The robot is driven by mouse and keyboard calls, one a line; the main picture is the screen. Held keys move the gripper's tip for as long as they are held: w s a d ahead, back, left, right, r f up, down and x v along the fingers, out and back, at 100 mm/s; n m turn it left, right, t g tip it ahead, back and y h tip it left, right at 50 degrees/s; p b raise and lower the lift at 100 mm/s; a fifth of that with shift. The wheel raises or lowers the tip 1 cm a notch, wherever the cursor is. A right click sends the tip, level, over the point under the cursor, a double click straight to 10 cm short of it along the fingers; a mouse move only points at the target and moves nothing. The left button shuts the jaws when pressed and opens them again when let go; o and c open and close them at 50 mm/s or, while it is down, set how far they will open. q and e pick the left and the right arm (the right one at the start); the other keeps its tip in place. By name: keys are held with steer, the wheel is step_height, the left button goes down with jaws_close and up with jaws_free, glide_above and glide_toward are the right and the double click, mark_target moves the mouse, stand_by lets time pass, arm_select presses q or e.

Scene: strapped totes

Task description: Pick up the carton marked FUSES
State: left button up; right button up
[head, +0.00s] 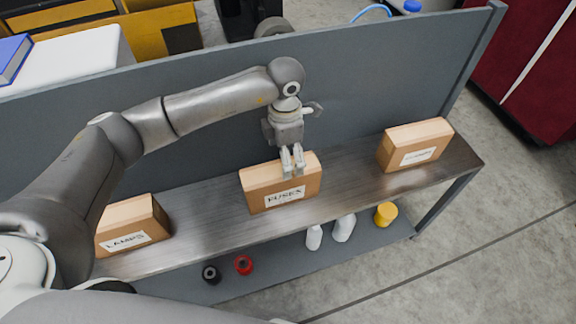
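The carton marked FUSES (258,191) is a brown box with a white label on its front. It sits upright near the middle of the metal shelf (345,180). My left gripper (292,172) comes down from above, with its fingertips over the right part of the carton's top. The fingers look close together with a narrow gap. I cannot tell whether they touch the carton or how far they are open. My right gripper is not in view.
A carton marked LAMPS (126,217) stands at the shelf's left, and another labelled carton (431,132) at its right. A grey panel (385,75) rises behind. Below are a yellow item (386,214), white items (344,228), a red item (243,265) and a black one (211,274).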

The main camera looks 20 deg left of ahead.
mark_target(281, 181)
arm_select(q)
steer(key=f, duration=0.2)
steer(key=s+f, duration=0.1)
steer(key=f, duration=0.1)
steer(key=shift+s, duration=0.2)
steer(key=shift+w+a+f, duration=0.1)
steer(key=shift+f, duration=0.3)
steer(key=f, duration=0.1)
steer(key=f+p, duration=0.1)
steer(key=f, duration=0.1)
steer(key=a+f, duration=0.1)
steer(key=shift+s+f, duration=0.15)
steer(key=shift+s, duration=0.1)
steer(key=shift+w+d+f, duration=0.1)
steer(key=shift+f, duration=0.4)
steer(key=shift+r, duration=0.1)
steer(key=c, duration=1.7)
steer(key=shift+o, duration=0.2)
